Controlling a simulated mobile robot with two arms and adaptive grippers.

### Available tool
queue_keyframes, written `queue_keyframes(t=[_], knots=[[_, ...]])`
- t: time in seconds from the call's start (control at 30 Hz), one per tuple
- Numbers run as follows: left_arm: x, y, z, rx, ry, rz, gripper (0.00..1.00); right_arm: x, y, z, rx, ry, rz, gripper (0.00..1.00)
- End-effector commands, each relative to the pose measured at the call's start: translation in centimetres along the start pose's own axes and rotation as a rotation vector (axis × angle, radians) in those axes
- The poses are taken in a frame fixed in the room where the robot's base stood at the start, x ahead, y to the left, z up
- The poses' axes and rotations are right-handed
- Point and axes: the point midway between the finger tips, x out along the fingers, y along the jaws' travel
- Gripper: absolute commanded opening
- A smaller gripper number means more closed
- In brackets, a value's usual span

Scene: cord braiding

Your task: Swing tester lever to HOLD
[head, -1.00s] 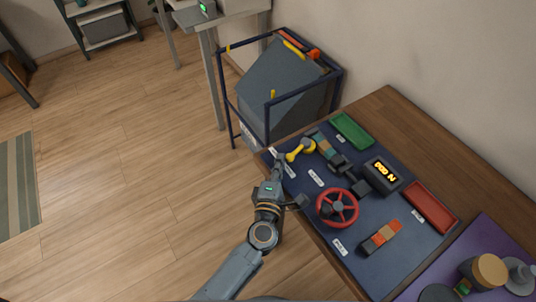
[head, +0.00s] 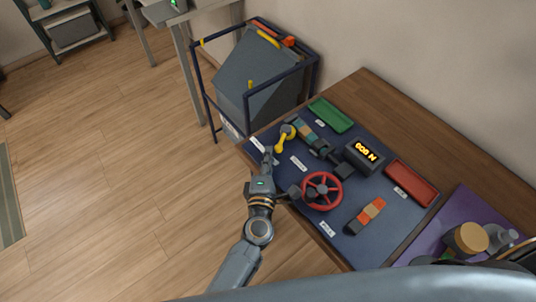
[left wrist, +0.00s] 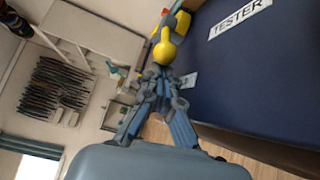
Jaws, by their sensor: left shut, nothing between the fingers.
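The yellow tester lever (head: 281,143) sits at the near left part of the blue panel (head: 268,128). It runs from a round grey pivot down towards the front edge. In the left wrist view its yellow round end (left wrist: 165,51) is just beyond my fingertips. My left gripper (head: 268,157) is shut and empty, beside the lever's free end; whether it touches cannot be told. A white TESTER label (left wrist: 240,19) shows in the left wrist view. Small labels near the lever are too small to read in the head view. My right gripper is not in view.
A red handwheel (head: 322,190) stands just right of my left gripper. A display box (head: 364,156), a green tray (head: 331,115) and a red tray (head: 411,183) lie further back. A blue-framed bin (head: 258,85) stands beyond the table's left end. Open floor lies left.

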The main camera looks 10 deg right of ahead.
Motion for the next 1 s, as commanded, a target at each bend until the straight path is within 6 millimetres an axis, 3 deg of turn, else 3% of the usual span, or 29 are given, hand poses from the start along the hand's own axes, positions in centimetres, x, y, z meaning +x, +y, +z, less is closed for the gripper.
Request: queue_keyframes(t=[0.23,0.7,1.0], knots=[[-1.5,-0.1,-0.1,0.000,0.001,-0.002,0.00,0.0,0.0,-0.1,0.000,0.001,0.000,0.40],[-10.6,-0.1,0.0,0.001,0.000,-0.002,0.00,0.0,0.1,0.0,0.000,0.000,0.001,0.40],[-12.0,0.0,0.0,0.000,0.000,0.000,0.00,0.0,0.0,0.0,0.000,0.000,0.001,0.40]])
